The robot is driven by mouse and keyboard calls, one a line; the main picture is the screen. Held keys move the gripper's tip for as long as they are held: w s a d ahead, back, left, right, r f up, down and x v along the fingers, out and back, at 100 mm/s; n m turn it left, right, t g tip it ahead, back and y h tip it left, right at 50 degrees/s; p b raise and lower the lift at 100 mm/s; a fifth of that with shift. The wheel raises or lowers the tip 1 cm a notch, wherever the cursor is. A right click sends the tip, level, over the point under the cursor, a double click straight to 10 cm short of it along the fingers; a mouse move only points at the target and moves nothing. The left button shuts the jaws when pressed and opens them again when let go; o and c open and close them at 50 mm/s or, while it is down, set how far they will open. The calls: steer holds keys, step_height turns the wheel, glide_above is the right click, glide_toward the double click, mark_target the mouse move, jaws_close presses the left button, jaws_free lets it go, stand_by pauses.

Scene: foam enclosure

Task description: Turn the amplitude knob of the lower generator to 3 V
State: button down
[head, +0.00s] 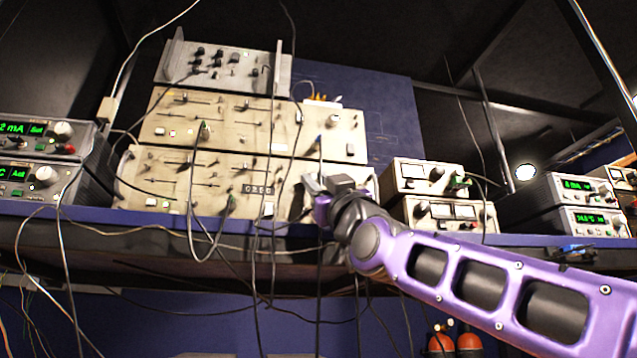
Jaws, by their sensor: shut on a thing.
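The lower generator (238,172) is the beige panel at the bottom of the central stack, with sliders, white buttons and a small dark number display (258,189), whose digits are too small to read surely. My gripper (314,184) is at the right part of its front, its fingers pointing at the panel. It is shut on the amplitude knob, which the fingers and wrist hide. The knob's pointer and scale do not show, so its setting cannot be read.
A similar beige generator (255,128) and a grey unit (225,67) are stacked above. Several dark cables hang before the panels, one close to my gripper. Meter units (447,215) stand just right; green-display units (40,175) stand left. The blue shelf edge (95,214) runs below.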

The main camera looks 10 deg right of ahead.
steer(key=shift+a+m+t+h, duration=0.1)
steer(key=shift+m+t+h, duration=0.3)
steer(key=shift+m+h, duration=1.3)
steer(key=c, duration=0.7)
jaws_free()
steer(key=shift+s+f, duration=0.3)
steer(key=shift+f, duration=0.15)
steer(key=v, duration=1.6)
steer(key=shift+s+f, duration=0.1)
steer(key=shift+f, duration=0.05)
